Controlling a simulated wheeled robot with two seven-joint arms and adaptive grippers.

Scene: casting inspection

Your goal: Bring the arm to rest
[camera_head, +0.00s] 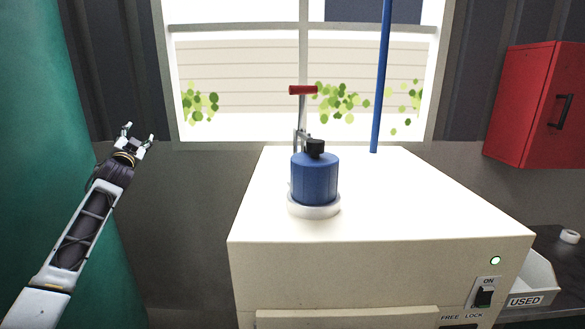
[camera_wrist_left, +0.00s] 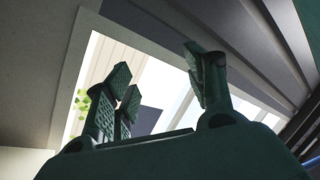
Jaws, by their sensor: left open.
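My left gripper (camera_head: 137,138) is raised at the left of the head view, in front of the grey wall and well to the left of the white machine. Its fingers are spread, with nothing between them. In the left wrist view the gripper (camera_wrist_left: 165,90) also shows apart fingers, with the window and wall behind. My left arm reaches up from the bottom left corner. My right gripper is in neither view.
A white machine (camera_head: 400,200) fills the middle, with a blue cylinder (camera_head: 315,180) in a white ring on top. A red-handled clamp (camera_head: 302,90) stands behind it. A teal column (camera_head: 35,120) is close to my left arm. A red cabinet (camera_head: 530,100) hangs at right.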

